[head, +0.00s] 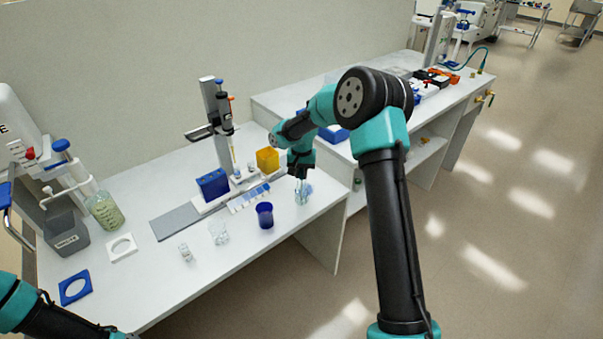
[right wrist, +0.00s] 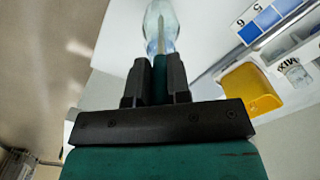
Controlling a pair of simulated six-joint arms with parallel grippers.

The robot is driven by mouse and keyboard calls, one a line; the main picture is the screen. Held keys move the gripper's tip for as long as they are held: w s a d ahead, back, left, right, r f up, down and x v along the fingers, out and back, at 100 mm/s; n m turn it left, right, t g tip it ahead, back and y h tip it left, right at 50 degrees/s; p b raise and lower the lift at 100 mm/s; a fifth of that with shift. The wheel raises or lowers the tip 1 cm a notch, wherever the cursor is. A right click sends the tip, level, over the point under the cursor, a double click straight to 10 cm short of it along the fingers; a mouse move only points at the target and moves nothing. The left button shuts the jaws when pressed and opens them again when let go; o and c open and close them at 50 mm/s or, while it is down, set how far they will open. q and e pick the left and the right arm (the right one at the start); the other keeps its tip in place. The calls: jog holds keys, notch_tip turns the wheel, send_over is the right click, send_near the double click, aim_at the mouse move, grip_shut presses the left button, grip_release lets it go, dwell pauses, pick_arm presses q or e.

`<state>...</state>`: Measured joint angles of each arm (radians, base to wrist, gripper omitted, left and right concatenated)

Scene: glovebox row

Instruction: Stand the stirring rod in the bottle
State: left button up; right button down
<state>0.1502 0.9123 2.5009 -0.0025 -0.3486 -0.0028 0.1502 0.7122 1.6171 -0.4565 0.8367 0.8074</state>
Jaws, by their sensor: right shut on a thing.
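My right gripper (head: 298,174) points down above the clear glass bottle (head: 302,193) near the table's right front edge. In the right wrist view my right gripper (right wrist: 156,84) is shut on the dark green handle of the stirring rod (right wrist: 160,66). The rod's thin pale shaft runs on from the fingers and overlaps the bottle (right wrist: 162,22), seemingly at its neck. I cannot tell how deep the tip is. The rod is too small to make out in the head view. My left gripper is not in view; only part of my left arm shows at the bottom left.
A blue cup (head: 265,215) and a clear beaker (head: 219,232) stand left of the bottle. A yellow box (head: 267,159) and a stand (head: 222,125) are behind. A greenish bottle (head: 105,211) and grey bin (head: 66,233) stand left. The table's front strip is mostly clear.

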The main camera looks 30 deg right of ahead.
jog(key=c, duration=1)
grip_release()
jog(key=shift+o, duration=0.4)
jog(key=o, duration=0.7)
jog(key=shift+o, duration=0.2)
jog(key=shift+r, duration=0.1)
jog(key=shift+r, duration=3.9)
jog(key=shift+f, duration=0.1)
